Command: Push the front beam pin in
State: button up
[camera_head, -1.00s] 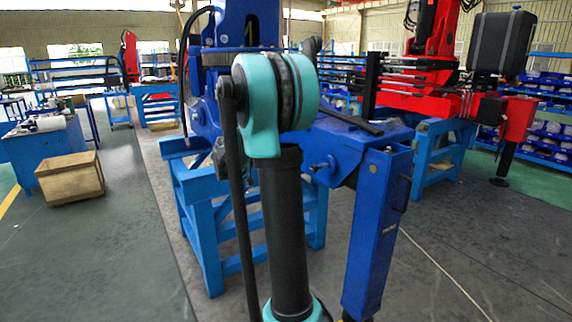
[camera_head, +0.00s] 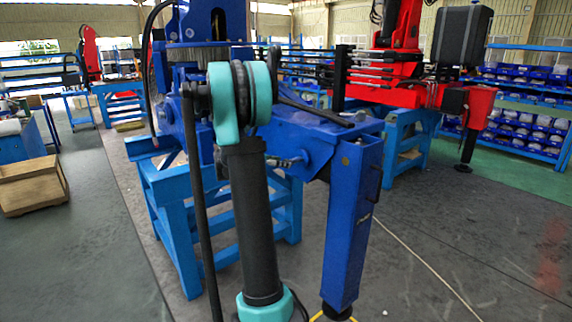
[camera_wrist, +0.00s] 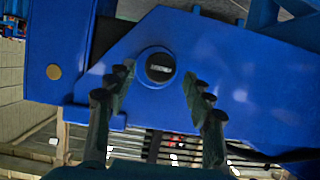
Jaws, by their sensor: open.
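In the head view the blue crane beam (camera_head: 310,140) joins an upright blue leg (camera_head: 350,225). A small pin-like fitting (camera_head: 287,161) shows on the beam's side. My arm hides part of the beam, and my gripper is not visible there.
A blue support stand (camera_head: 170,215) carries the crane. A red crane (camera_head: 400,70) stands behind on another blue stand. A wooden box (camera_head: 32,186) lies on the floor at left. Shelves with blue bins (camera_head: 525,125) line the right. Floor at the right front is clear.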

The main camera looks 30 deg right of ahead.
jog(key=shift+x, duration=1.8)
jog(key=shift+c, duration=0.5)
grip_shut()
